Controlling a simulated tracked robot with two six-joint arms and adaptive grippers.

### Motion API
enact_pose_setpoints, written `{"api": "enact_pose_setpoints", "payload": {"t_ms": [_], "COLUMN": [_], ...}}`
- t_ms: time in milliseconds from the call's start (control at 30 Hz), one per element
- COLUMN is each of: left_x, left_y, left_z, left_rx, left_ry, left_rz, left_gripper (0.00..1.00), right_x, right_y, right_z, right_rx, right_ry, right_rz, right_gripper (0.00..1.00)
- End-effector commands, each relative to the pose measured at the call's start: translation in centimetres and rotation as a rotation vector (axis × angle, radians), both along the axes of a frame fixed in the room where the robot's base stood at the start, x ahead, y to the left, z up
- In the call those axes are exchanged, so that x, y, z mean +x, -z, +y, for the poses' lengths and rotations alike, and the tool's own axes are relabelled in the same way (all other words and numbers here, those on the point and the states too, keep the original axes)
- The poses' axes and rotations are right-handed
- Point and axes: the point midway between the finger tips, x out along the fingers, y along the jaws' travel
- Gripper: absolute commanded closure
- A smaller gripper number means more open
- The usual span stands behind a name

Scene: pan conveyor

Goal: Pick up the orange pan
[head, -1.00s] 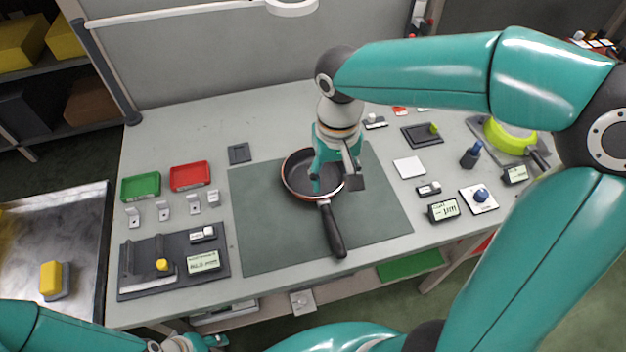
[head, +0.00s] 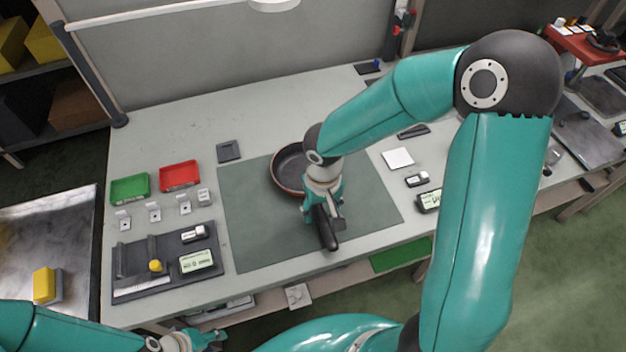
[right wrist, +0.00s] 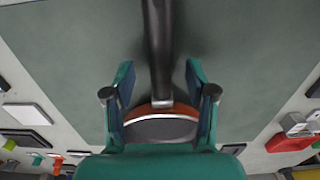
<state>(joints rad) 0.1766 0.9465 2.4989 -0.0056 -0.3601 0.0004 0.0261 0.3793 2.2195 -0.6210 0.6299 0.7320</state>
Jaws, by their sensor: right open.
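The orange pan (head: 287,168), with a dark inside and an orange-red outer wall, lies on the dark green mat (head: 245,225). Its black handle (head: 328,238) points toward the front edge of the table. My right gripper (head: 323,216) is over the handle and hides part of it and of the pan's rim. In the right wrist view the gripper (right wrist: 158,75) is open, with one finger on each side of the handle (right wrist: 158,45) and a gap on both sides. The pan's orange rim (right wrist: 160,110) shows between the fingers. My left gripper (head: 207,340) is low at the left, away from the pan; its jaws are unclear.
Green (head: 130,188) and red (head: 179,176) trays and several small brackets stand left of the mat. A dark board (head: 140,285) with small items lies front left. A white square (head: 397,158) and small devices lie to the right. The mat around the pan is clear.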

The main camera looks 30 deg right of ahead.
Motion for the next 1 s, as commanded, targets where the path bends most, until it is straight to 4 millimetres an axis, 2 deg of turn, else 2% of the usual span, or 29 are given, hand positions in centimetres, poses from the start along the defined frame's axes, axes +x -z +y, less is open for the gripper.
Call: {"api": "enact_pose_setpoints", "payload": {"t_ms": [133, 400, 733, 1000], "left_x": [0.0, 0.0, 0.0, -0.01], "left_y": [0.03, 0.04, 0.04, 0.03], "left_z": [0.0, 0.0, 0.0, 0.0], "left_rx": [0.0, 0.0, 0.0, 0.0], "left_ry": [0.0, 0.0, 0.0, 0.0], "left_rz": [0.0, 0.0, 0.0, 0.0], "left_gripper": [0.6, 0.6, 0.6, 0.6], "right_x": [0.05, 0.1, 0.11, 0.19], "right_y": [1.58, 1.75, 1.72, 1.65], "right_z": [0.02, 0.04, 0.04, 0.02], "right_rx": [0.0, 0.001, 0.0, 0.0], "right_ry": [-0.001, -0.001, -0.001, 0.0], "right_rz": [0.0, -0.002, -0.002, -0.004], "right_gripper": [0.44, 0.45, 1.0, 1.0]}}
